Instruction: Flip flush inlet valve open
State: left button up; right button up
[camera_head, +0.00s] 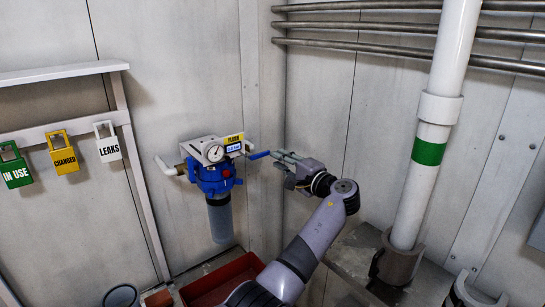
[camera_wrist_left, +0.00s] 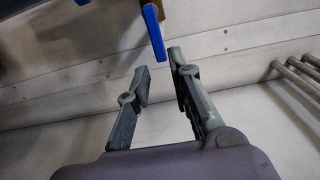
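The flush inlet valve shows as a blue lever handle (camera_head: 260,155) on the right side of the wall-mounted filter unit, next to the yellow label. In the left wrist view the blue lever (camera_wrist_left: 154,34) hangs down from the top, its tip close to the gap between the fingertips. My left gripper (camera_head: 277,156) is just right of the lever, fingers pointing left toward it. The left wrist view shows the two fingers (camera_wrist_left: 159,66) apart, with nothing clamped between them. Whether a finger touches the lever I cannot tell. My right gripper is in no view.
The blue filter head (camera_head: 210,177) carries a round gauge (camera_head: 214,153) and a clear bowl. A red tray (camera_head: 215,283) sits below. A white pipe with a green band (camera_head: 428,152) stands at right. Padlock tags hang at left. Thin pipes run along the upper wall.

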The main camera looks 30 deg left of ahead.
pick_arm(q)
jog(key=v, duration=0.7)
